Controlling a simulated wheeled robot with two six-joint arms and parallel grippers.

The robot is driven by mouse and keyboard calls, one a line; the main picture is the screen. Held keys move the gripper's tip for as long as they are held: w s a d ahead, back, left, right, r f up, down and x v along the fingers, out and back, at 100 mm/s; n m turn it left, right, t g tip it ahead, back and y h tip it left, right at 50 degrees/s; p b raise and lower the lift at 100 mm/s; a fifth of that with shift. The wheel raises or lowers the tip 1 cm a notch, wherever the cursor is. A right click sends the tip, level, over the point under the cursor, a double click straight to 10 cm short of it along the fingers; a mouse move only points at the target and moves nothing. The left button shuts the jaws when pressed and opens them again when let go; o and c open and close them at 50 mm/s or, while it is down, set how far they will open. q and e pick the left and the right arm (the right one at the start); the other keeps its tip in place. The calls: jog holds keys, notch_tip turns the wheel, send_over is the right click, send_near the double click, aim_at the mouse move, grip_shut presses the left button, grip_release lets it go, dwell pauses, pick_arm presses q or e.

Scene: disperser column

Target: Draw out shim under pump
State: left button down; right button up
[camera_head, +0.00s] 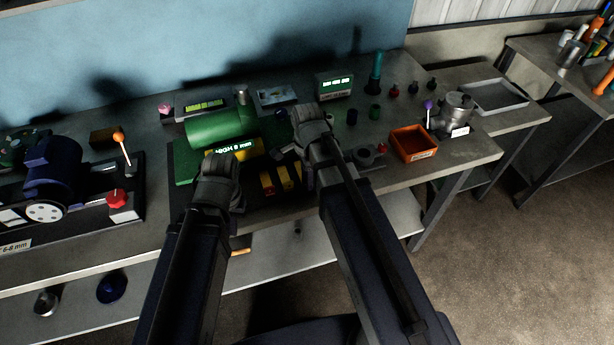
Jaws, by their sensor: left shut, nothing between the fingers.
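The green pump (215,127) lies on a dark green base on the bench, left of the picture's middle. Small yellow pieces (267,183) sit at the front of the base between my grippers; I cannot tell which piece is the shim. My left gripper (221,168) is shut and empty in front of the pump's left part, and hides some of the base. My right gripper (309,122) is right of the pump; its fingers are hidden by its own body.
A blue motor (52,170) with an orange-knobbed lever (120,138) stands at the left. An orange bin (412,143) and a silver device (458,110) with a purple-knobbed lever stand at the right. Small bottles and a lit display (336,86) are at the back.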

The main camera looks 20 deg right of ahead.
jog(key=shift+r, duration=0.15)
notch_tip(320, 180, up, 8)
jog(key=p, duration=0.8)
jog(key=shift+f, duration=0.2)
